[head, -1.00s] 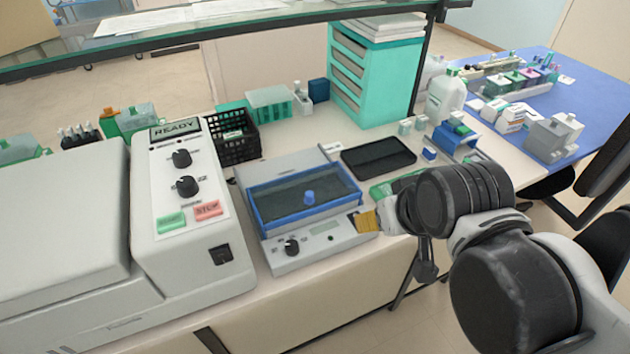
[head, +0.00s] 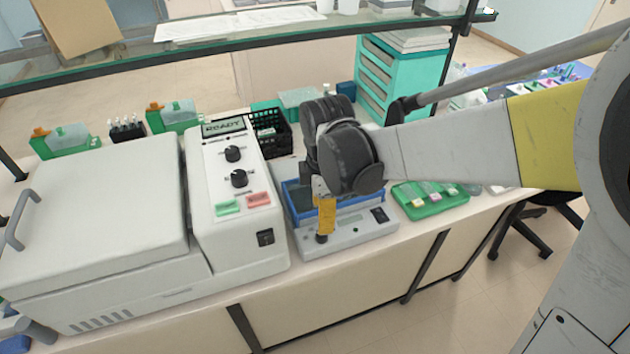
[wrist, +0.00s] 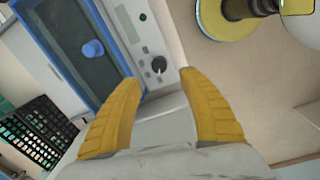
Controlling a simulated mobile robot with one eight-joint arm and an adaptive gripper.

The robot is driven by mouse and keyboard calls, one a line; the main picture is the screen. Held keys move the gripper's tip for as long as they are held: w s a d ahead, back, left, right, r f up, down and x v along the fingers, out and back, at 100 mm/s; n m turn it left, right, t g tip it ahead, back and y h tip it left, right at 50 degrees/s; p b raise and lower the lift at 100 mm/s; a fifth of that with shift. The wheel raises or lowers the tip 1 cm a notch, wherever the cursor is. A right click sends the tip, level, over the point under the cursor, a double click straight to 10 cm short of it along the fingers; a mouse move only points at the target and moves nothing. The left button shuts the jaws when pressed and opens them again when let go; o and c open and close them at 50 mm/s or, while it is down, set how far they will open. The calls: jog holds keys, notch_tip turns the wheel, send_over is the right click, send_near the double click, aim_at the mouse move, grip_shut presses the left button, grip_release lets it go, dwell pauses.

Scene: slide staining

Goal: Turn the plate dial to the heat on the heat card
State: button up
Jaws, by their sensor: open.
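The plate is a grey instrument (head: 345,238) with a blue-rimmed dark top, partly hidden behind my arm in the head view. Its black dial (head: 320,239) sits at the left of the front panel and also shows in the wrist view (wrist: 158,65) with a pale mark on it. My gripper (head: 325,229) has yellow fingers and points down over the dial. In the wrist view, the open, empty fingers (wrist: 160,78) stand either side of the line to the dial, apart from it. I cannot make out a heat card.
A white machine (head: 225,180) with a READY display and two black knobs stands just left of the plate. A green tray (head: 430,208) with small bottles is to the right. A black basket (head: 275,145) stands behind. A glass shelf (head: 200,42) runs above the bench.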

aim_at(322, 236)
jog(key=f+b, duration=0.1)
jog(key=f, duration=0.2)
jog(key=f+b, duration=0.1)
jog(key=f, duration=0.4)
jog(key=shift+w+f+b, duration=0.25)
jog(key=shift+f+b, duration=0.05)
jog(key=shift+b, duration=0.1)
grip_shut()
